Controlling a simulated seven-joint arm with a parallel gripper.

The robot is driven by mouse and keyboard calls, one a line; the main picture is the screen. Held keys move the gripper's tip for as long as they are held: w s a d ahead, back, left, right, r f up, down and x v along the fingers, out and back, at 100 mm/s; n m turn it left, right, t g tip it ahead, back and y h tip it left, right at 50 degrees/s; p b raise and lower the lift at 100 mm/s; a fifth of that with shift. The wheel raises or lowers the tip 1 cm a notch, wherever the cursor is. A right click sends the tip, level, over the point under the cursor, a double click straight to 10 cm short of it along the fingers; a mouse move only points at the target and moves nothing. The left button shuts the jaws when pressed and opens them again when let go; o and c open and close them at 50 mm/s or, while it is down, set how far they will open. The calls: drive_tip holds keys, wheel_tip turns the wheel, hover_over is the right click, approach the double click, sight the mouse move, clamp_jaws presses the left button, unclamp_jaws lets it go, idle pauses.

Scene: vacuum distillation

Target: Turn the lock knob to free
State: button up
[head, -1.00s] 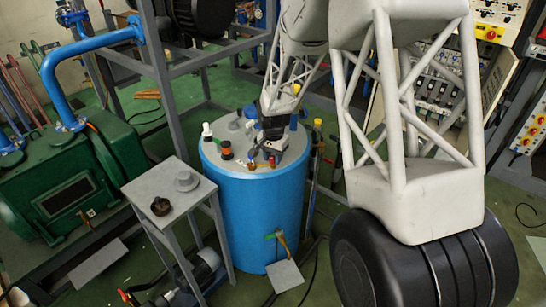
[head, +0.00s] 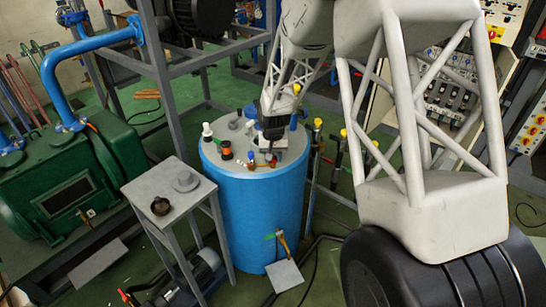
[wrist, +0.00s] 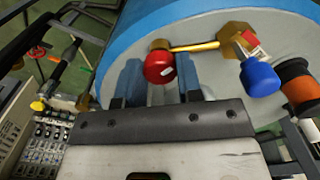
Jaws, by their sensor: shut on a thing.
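A red round knob (wrist: 158,66) sits on the end of a brass rod (wrist: 195,46) at the tank lid in the wrist view. My gripper (wrist: 160,82) has one finger on each side of this knob and is shut on it. In the head view my gripper (head: 271,150) points down at the near right part of the lid of the blue tank (head: 250,210). The rod leads to a brass fitting (wrist: 238,36), with a blue knob (wrist: 260,78) beside it. I cannot read any lock marking on the knob.
An orange and black knob (wrist: 297,90) stands on the lid, and a white-topped one (head: 207,130) is at its left. Yellow-capped posts (head: 318,124) stand close to the tank's right. A small grey table (head: 168,192) is at the left front.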

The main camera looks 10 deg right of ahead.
drive_tip(key=n, duration=0.4)
drive_tip(key=shift+r+n, duration=0.1)
drive_tip(key=shift+n, duration=0.2)
drive_tip(key=n, duration=0.4)
idle(0.3)
drive_tip(key=o, duration=0.9)
drive_tip(key=shift+r, duration=3.9)
